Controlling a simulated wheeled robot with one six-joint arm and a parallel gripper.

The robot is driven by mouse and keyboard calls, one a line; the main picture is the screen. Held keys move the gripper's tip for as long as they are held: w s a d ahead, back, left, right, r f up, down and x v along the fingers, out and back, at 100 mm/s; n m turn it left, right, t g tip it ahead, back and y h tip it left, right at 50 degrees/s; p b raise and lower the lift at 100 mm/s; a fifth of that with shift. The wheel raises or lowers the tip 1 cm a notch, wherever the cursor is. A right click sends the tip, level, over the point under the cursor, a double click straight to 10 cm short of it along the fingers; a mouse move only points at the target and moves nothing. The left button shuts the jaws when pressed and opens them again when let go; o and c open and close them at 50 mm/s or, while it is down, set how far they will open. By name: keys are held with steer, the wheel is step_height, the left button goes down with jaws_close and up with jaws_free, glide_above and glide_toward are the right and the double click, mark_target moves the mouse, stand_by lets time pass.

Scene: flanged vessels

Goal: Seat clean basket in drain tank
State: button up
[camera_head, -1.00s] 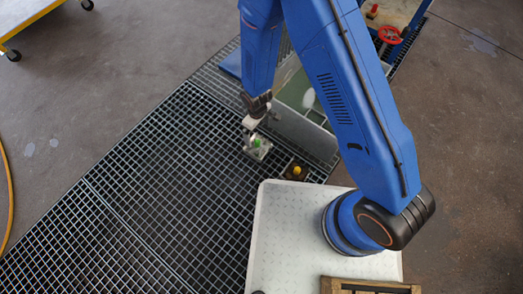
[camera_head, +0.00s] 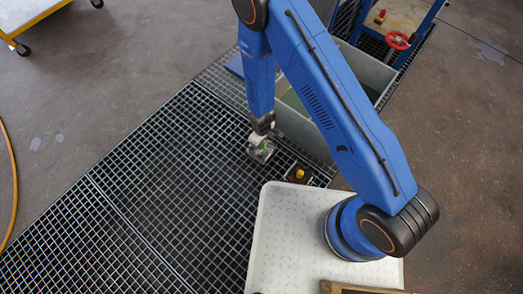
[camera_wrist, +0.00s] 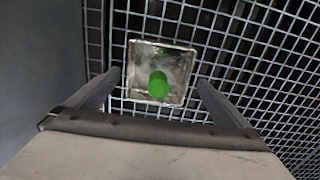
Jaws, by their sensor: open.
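A small square metal basket (camera_head: 264,153) with a green knob on top stands on the floor grating beside the grey tank. In the wrist view the basket (camera_wrist: 178,62) is seen from above, its green knob (camera_wrist: 158,84) near the middle. My gripper (camera_head: 260,140) points down over it. In the wrist view my gripper (camera_wrist: 156,82) is open, with one finger left and one right of the basket, apart from the knob. The grey open tank (camera_head: 296,126), presumably the drain tank, is just right of the basket and partly hidden by my arm.
A dark block with a yellow knob (camera_head: 300,174) sits on the grating close to my white base deck. A red handwheel (camera_head: 398,40) stands behind the tank. The tank wall (camera_wrist: 40,70) is close on the left in the wrist view. Grating (camera_head: 150,190) to the left is clear.

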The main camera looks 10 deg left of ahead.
mark_target(261, 149)
steer(key=shift+w+a+f, duration=0.1)
steer(key=shift+f, duration=1.35)
steer(key=shift+w+f, duration=0.1)
steer(key=shift+f, duration=1.3)
steer(key=c, duration=1.2)
steer(key=shift+r, duration=0.1)
